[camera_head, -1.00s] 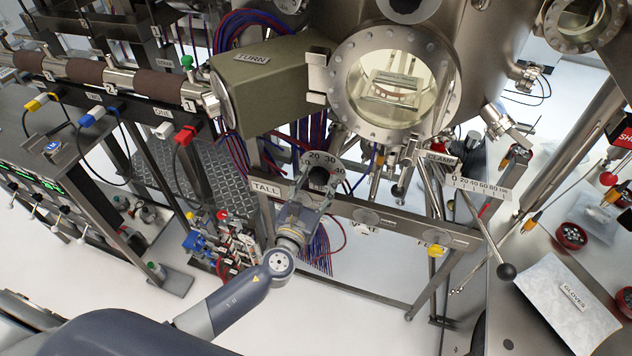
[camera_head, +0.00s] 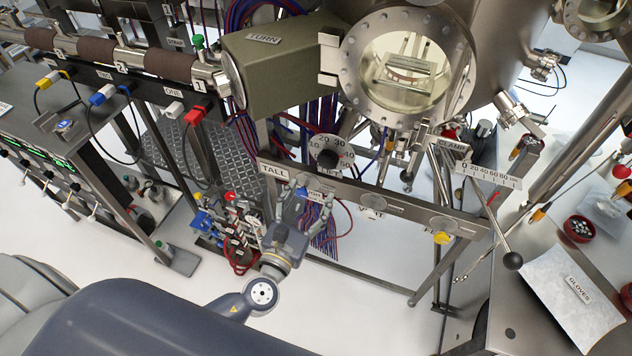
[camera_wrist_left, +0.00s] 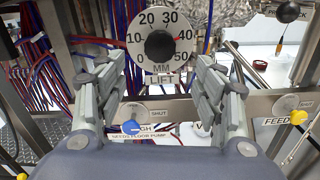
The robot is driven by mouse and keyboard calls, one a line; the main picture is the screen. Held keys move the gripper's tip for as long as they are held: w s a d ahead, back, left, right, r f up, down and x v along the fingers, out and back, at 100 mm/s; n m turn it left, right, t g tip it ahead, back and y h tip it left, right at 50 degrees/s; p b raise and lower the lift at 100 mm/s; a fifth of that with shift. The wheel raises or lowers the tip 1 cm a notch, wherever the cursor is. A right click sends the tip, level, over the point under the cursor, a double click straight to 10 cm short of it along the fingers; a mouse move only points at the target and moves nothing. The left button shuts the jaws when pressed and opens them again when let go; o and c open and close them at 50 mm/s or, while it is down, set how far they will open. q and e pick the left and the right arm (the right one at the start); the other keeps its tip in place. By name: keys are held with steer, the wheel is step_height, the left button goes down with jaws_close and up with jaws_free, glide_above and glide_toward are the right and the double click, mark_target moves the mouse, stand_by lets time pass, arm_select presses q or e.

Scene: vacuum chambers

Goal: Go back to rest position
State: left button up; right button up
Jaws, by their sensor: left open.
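My left gripper (camera_head: 304,196) is open and empty in the head view, just below the metal rail (camera_head: 400,212) of the chamber frame. The black knob (camera_head: 327,159) on its round scale plate sits above and a little right of the fingers, apart from them as far as I can tell. In the left wrist view, the two open fingers of the left gripper (camera_wrist_left: 162,95) stand apart, with the knob (camera_wrist_left: 160,46) and its 0 to 50 MM scale beyond and between them. The scale is labelled LIFT. My right gripper is in neither view.
The chamber with its round window (camera_head: 408,65) stands above the rail. A yellow knob (camera_head: 442,237) and a black-balled lever (camera_head: 512,261) are to the right. A bench with a GLOVES packet (camera_head: 572,300) is at the far right. White floor (camera_head: 345,320) is open below the rail.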

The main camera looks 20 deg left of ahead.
arm_select(q)
steer(key=shift+s, duration=0.8)
steer(key=shift+f, duration=0.1)
